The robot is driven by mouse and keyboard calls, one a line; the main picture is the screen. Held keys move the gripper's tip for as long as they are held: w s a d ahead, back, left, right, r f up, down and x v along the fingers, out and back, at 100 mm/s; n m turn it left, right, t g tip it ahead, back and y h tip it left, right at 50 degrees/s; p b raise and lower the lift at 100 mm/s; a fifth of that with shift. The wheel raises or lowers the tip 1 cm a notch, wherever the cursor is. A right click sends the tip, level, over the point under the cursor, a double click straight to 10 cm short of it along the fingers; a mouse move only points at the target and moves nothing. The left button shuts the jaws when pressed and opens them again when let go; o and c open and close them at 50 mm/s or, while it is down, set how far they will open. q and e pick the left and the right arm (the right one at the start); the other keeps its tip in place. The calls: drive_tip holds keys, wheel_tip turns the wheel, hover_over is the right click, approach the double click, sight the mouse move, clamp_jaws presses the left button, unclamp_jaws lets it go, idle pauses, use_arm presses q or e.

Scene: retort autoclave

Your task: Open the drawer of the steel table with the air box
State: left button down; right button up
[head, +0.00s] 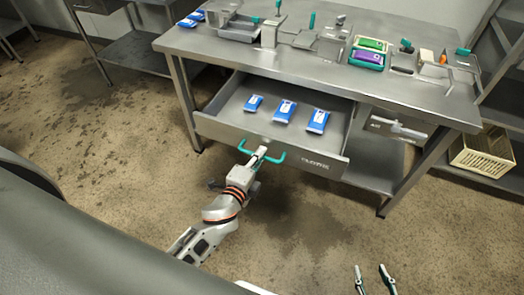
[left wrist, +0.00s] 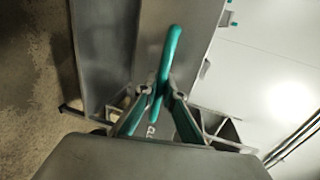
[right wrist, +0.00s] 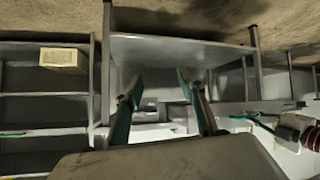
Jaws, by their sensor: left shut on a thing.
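The steel table (head: 330,85) stands in the upper middle of the head view. Its drawer (head: 215,127) is pulled out toward me, with three blue-and-white packets (head: 285,110) lying inside. The drawer front carries a teal bar handle (head: 277,159). My left gripper (head: 259,154) is shut on this handle; the handle also shows between its fingers in the left wrist view (left wrist: 170,52). The air box (head: 397,127) is fixed under the tabletop to the right of the drawer. My right gripper (head: 374,272) is open and empty, low in the head view, apart from the table.
The tabletop holds blue packets (head: 190,20), metal fixtures with teal handles, and green and purple trays (head: 367,59). A cream crate (head: 482,152) sits on a low shelf at the right. The floor before the table is clear.

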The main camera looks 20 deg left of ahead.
drive_tip(key=shift+s, duration=0.1)
use_arm(q)
drive_tip(key=c, duration=2.1)
unclamp_jaws()
drive_tip(key=shift+c, duration=0.2)
use_arm(e)
drive_tip(key=shift+s+f, duration=0.3)
drive_tip(key=shift+s, duration=0.1)
use_arm(q)
drive_tip(key=shift+s, duration=0.2)
drive_tip(key=v, duration=1.1)
drive_tip(key=shift+s, duration=0.35)
use_arm(e)
drive_tip(key=shift+w+r, duration=0.15)
drive_tip(key=shift+w, duration=0.1)
